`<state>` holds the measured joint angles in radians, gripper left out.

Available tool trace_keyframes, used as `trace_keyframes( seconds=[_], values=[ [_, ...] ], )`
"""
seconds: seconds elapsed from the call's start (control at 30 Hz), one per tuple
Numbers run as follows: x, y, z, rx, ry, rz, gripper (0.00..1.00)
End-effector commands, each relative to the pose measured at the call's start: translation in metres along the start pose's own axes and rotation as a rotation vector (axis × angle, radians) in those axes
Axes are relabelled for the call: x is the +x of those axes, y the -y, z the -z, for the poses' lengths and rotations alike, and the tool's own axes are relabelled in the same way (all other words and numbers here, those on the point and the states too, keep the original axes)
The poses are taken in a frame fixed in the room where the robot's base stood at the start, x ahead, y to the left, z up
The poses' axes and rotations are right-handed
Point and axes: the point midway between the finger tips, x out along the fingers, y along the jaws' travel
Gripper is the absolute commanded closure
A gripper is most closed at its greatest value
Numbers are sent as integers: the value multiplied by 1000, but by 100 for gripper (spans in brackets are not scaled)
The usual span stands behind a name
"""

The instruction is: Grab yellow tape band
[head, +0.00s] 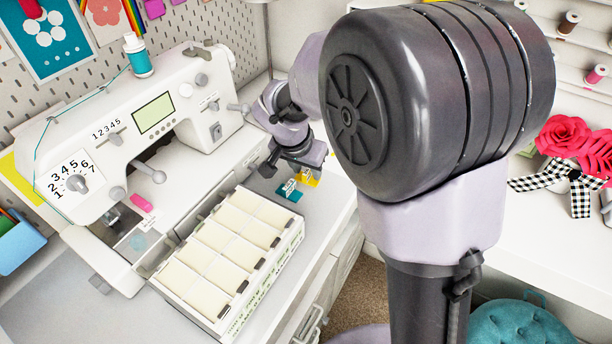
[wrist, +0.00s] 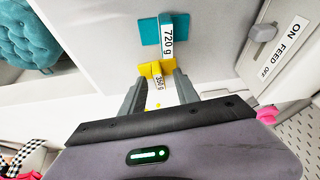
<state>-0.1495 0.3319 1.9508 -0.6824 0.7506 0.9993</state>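The yellow band (wrist: 150,68) carries a white label with a gram figure. It lies at the fingertips of my gripper (wrist: 160,84) in the wrist view, with the label between the two spread fingers. Whether either finger touches it I cannot tell.
A white sewing machine (head: 130,130) stands to the left of my gripper. A white box (head: 268,262) with several cream compartments stands in front of it. The counter's edge is close on the right. A teal tufted stool (head: 520,325) is on the floor.

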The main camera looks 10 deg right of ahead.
Motion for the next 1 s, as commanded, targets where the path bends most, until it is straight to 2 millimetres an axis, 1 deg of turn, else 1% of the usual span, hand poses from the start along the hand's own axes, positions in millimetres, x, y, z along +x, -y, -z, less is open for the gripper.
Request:
trace_keyframes(
  seconds=[0.1,0.13,0.27,0.3,0.6,0.67,0.77,0.9,1.0],
  values=[
    [-2,0,1,0,-1,1,63],
    [-2,0,1,0,-1,1,67],
    [-2,0,1,0,0,0,92],
    [-2,0,1,0,0,0,100],
    [-2,0,0,0,0,0,100],
    [-5,0,2,0,-1,1,100],
    [-24,0,10,2,-2,2,100],
    [-62,0,26,2,-3,2,100],
    [-82,0,34,1,-3,1,100]
  ],
)
